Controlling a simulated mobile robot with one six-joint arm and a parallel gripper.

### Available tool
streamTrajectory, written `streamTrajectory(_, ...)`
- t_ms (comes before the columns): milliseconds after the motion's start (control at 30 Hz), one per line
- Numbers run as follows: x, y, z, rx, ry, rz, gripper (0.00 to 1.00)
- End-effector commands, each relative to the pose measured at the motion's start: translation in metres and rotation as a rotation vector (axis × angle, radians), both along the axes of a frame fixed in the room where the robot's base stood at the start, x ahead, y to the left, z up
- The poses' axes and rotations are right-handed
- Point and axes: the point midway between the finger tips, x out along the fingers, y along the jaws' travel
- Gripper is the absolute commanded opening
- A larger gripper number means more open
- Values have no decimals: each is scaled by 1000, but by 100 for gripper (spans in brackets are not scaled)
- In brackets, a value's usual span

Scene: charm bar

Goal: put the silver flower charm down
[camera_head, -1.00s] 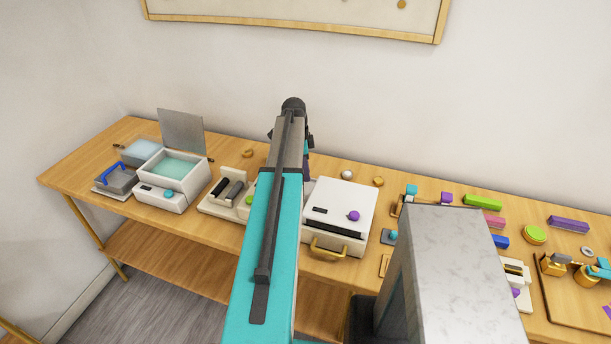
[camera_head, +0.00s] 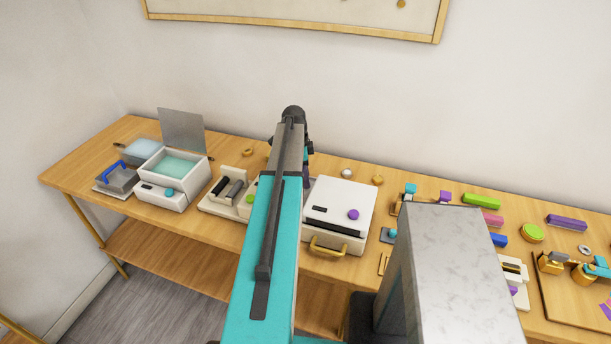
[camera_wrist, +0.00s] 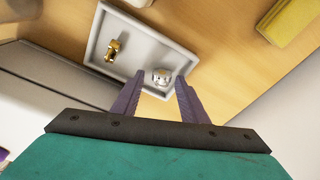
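In the wrist view, the silver flower charm (camera_wrist: 161,77) shows between the tips of my gripper (camera_wrist: 160,78), over the near right corner of a grey tray. The two purple fingers stand apart, with a small gap on each side of the charm, so my gripper looks open. The charm appears to lie in the tray, but I cannot tell for sure that it touches the floor of it. The tray (camera_wrist: 136,42) has a raised pale rim and also holds a small gold charm (camera_wrist: 114,49).
A white press-like box (camera_head: 338,207) with a purple knob stands right of my arm. A white box with an open lid (camera_head: 178,170) stands at the left. Several coloured blocks and gold fixtures crowd the table's right side. The wall is close behind.

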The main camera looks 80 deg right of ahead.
Motion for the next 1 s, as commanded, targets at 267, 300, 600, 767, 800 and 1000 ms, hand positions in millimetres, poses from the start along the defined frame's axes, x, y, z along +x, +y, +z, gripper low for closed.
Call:
streamTrajectory(267,0,-2,0,-4,-1,1,42)
streamTrajectory(300,1,-2,0,-4,-1,1,42)
streamTrajectory(600,2,-1,10,-4,-1,1,42)
streamTrajectory(767,4,-1,23,-4,-1,2,42)
streamTrajectory(800,5,0,28,-4,-1,2,42)
streamTrajectory(1000,8,0,50,-4,-1,2,42)
